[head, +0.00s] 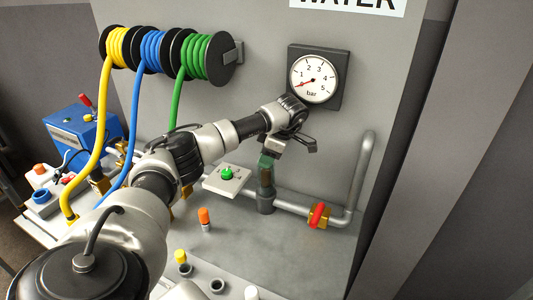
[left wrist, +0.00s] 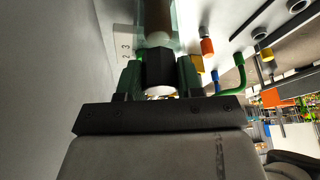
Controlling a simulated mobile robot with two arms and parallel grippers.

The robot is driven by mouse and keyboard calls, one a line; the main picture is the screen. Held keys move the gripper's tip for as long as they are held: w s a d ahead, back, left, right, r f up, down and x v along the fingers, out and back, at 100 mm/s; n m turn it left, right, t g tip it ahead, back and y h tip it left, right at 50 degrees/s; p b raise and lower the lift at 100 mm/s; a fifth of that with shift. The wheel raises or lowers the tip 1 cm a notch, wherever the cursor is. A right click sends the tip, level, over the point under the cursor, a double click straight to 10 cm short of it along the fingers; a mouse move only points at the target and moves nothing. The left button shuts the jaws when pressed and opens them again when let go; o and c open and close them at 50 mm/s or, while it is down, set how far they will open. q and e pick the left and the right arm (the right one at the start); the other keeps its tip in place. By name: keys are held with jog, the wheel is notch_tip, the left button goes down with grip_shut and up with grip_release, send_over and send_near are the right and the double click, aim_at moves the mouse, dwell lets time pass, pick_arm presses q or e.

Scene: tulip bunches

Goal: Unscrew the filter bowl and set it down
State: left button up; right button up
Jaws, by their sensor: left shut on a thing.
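The filter bowl (head: 266,174) is a clear greenish cup with a brown core, upright above a grey fitting (head: 266,203) on the pipe. My left gripper (head: 272,154) reaches down over its top end and is shut on it. In the left wrist view my left gripper (left wrist: 160,68) has a finger on each side of the bowl's dark faceted end, which has a pale tip. The clear part of the bowl (left wrist: 157,14) extends beyond the fingers. Whether the bowl's lower joint is loose cannot be told. My right gripper is not in view.
A pressure gauge (head: 314,78) is on the wall just behind my wrist. A red-handled valve (head: 319,215) and bent pipe (head: 357,185) are to the right. A white switch plate (head: 227,179) is left of the bowl. The grey surface in front (head: 255,245) has free room.

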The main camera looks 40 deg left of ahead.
pick_arm(q)
jog(key=shift+r+n, duration=0.15)
jog(key=shift+n, duration=0.35)
jog(key=shift+r+n+h+p, duration=0.1)
jog(key=shift+n+h+p, duration=0.2)
jog(key=shift+n, duration=0.2)
jog(key=shift+w+n+g, duration=0.1)
jog(key=shift+n+g, duration=0.2)
jog(key=shift+n, duration=0.3)
jog(key=o, duration=1)
jog(key=shift+o, duration=0.2)
